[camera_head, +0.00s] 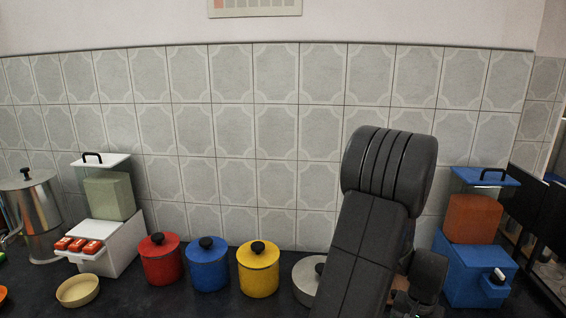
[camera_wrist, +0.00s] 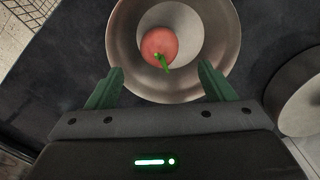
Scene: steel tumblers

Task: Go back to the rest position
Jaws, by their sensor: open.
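My gripper (camera_wrist: 160,86) is open in the wrist view, with its two green fingers spread apart. A wide steel bowl (camera_wrist: 118,42) lies just beyond and below the fingertips. A round red item with a green stem (camera_wrist: 158,44), like a tomato, sits inside the bowl, and nothing is between the fingers. In the head view my dark arm rises at the right of centre, and it hides the gripper and part of the counter.
On the counter stand a red pot (camera_head: 161,262), a blue pot (camera_head: 208,267), a yellow pot (camera_head: 259,271), and a grey lidded pot (camera_head: 306,277) partly behind my arm. A white box (camera_head: 112,245) is left, a blue box (camera_head: 470,268) right. A steel urn (camera_head: 38,215) stands far left.

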